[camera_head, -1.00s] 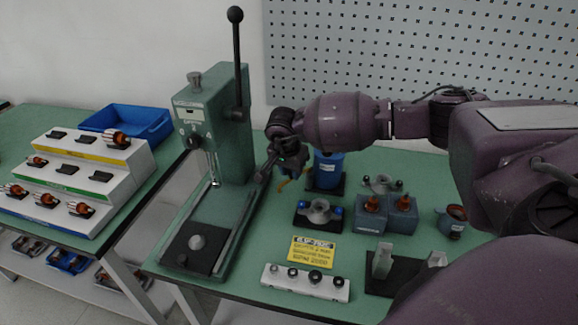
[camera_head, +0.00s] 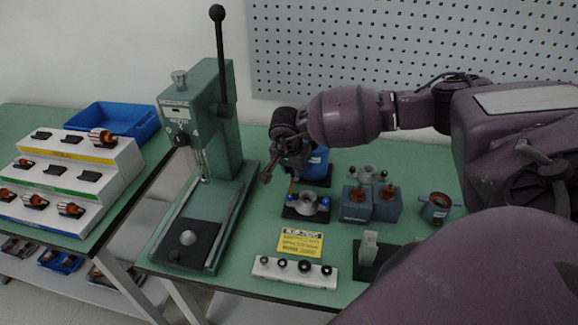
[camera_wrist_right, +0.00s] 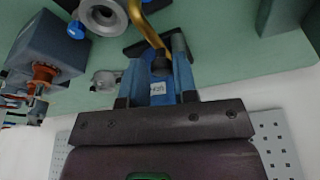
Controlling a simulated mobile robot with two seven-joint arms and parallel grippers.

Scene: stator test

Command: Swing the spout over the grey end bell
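The grey end bell (camera_head: 308,203) sits in a dark fixture with blue knobs. It shows at the top left of the wrist view (camera_wrist_right: 103,14). The blue dispenser (camera_head: 318,163) stands behind it, partly hidden by my right gripper. Its brass spout (camera_wrist_right: 147,25) runs up the wrist view beside the end bell; in the head view only a short piece (camera_head: 291,186) shows, left of the bell. My right gripper (camera_head: 284,166) is at the dispenser's left side, its fingers apart. I cannot tell whether a finger touches the spout. My left gripper is out of view.
The green press (camera_head: 205,125) with its tall lever stands close to the left of my right gripper. Grey-blue blocks (camera_head: 357,205) stand right of the end bell. A yellow sign (camera_head: 299,243) and a white block with several knobs (camera_head: 294,271) lie in front.

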